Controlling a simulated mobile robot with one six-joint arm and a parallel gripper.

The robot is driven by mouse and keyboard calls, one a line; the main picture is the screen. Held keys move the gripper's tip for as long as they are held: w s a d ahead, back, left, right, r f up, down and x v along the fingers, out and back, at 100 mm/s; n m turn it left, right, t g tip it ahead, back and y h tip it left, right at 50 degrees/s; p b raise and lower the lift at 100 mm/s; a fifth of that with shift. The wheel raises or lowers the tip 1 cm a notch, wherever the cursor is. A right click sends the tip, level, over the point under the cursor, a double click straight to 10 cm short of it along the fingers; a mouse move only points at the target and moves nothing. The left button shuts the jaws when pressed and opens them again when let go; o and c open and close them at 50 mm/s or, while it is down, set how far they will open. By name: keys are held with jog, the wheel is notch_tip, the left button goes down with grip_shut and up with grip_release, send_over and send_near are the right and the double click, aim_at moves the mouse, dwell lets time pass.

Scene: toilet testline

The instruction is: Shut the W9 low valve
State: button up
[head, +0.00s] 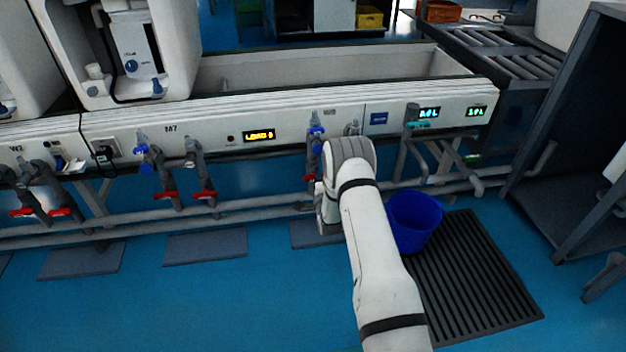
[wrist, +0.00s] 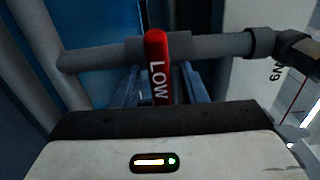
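The W9 low valve has a red lever (wrist: 157,70) marked LOW. In the wrist view it crosses a grey pipe (wrist: 220,47), just ahead of my gripper. The W9 label (wrist: 276,72) shows sideways on the white panel at the right. In the head view the W9 station has a blue valve (head: 316,130) on top, with bits of red at the pipe below, mostly behind my arm. My gripper (head: 327,212) is down beside that pipe. Its fingertips are not clear in either view, so I cannot tell whether they are apart or touch the lever.
A blue bucket (head: 412,222) stands on a black slatted mat (head: 475,275) to the right of my arm. Other valves with red levers (head: 205,195) are on the left, by W7. Low pipes run under the bench (head: 225,112). Blue floor (head: 200,305) is open in front.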

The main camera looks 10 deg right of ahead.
jog(key=shift+s, duration=0.1)
jog(key=s+p, duration=0.3)
jog(key=s, duration=0.4)
jog(key=shift+s, duration=0.35)
